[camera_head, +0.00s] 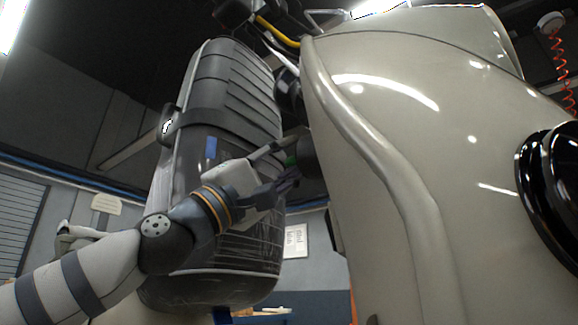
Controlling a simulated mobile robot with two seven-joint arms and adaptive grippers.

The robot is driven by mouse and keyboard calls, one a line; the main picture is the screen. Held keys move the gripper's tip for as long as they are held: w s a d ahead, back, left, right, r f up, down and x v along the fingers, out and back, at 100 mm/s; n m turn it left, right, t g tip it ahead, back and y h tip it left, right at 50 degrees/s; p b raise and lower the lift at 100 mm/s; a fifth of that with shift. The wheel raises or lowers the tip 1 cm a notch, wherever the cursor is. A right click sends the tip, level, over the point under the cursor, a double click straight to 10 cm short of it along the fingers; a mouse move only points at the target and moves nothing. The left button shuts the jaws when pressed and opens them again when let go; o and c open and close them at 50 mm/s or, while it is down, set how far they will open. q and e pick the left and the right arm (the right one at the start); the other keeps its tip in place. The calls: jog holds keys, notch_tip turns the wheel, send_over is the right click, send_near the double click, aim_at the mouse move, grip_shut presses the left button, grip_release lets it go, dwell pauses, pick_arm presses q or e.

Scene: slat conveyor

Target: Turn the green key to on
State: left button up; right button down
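A small green piece, which looks like the green key (291,160), shows beside a dark round part (308,158) on the left side of a large beige machine body. My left gripper (289,158) reaches up to it from the lower left. Its fingers are spread, one above the green piece and one below it. I cannot tell whether either finger touches it. Most of the key is hidden or too small to make out, so its turn position cannot be read. My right gripper is not in view.
The beige machine (400,130) fills the right side, with a thick raised rib and a black round part (552,185). A large dark ribbed body (225,100) stands behind my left arm. An orange coiled hose (560,65) hangs at the upper right.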

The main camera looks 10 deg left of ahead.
pick_arm(q)
jog(key=shift+f, duration=0.1)
jog(key=shift+a+f, duration=0.15)
jog(key=v, duration=1.1)
jog(key=shift+s+f, duration=0.15)
jog(key=shift+s, duration=0.1)
jog(key=shift+a, duration=0.15)
jog(key=s+a+p, duration=0.2)
jog(key=s+a, duration=0.1)
jog(key=s, duration=0.6)
jog(key=shift+a+r, duration=0.4)
jog(key=shift+r, duration=0.1)
jog(key=shift+s, duration=0.1)
